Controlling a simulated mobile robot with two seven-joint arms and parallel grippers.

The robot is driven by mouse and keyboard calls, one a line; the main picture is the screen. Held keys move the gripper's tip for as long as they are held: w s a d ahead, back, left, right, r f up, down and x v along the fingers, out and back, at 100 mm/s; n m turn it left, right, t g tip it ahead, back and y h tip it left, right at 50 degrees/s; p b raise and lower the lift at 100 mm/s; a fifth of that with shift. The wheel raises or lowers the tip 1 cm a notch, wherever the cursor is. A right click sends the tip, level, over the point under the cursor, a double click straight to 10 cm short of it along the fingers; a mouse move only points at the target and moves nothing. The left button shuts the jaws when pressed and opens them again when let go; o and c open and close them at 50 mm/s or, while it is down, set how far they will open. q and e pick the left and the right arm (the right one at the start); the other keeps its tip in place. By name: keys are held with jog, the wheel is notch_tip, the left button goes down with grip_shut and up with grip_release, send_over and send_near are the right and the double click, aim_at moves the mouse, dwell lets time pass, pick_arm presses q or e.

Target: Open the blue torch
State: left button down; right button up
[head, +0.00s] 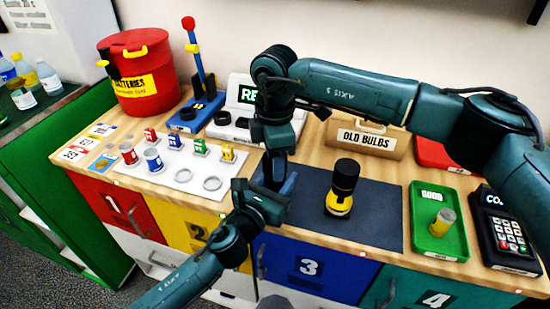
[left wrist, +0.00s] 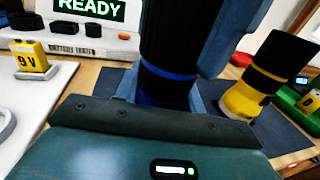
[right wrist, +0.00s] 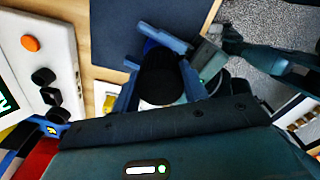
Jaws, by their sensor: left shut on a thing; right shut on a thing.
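The blue torch, black with blue bands, stands upright between my grippers in the left wrist view (left wrist: 167,72). In the right wrist view its round black end (right wrist: 160,78) sits between the fingers. In the head view the grippers mostly hide it. My left gripper (head: 277,187) is shut on its lower part from the front. My right gripper (head: 275,166) comes down from above and is shut on its upper part. A yellow and black torch (head: 341,190) stands upright on the dark mat (head: 378,215), to the right of the grippers. It also shows in the left wrist view (left wrist: 256,80).
A white battery board (head: 185,178) with several coloured batteries lies left. An OLD BULBS box (head: 364,139) and a red BATTERIES bucket (head: 140,85) stand behind. The mat's right part is clear.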

jog(key=n, duration=1.2)
jog(key=shift+n, duration=0.4)
jog(key=n, duration=1)
jog(key=shift+r, duration=0.1)
jog(key=n, duration=0.4)
jog(key=shift+n, duration=0.3)
jog(key=n, duration=1)
jog(key=shift+n, duration=0.3)
jog(key=n, duration=1.2)
jog(key=shift+n, duration=0.4)
jog(key=n, duration=1)
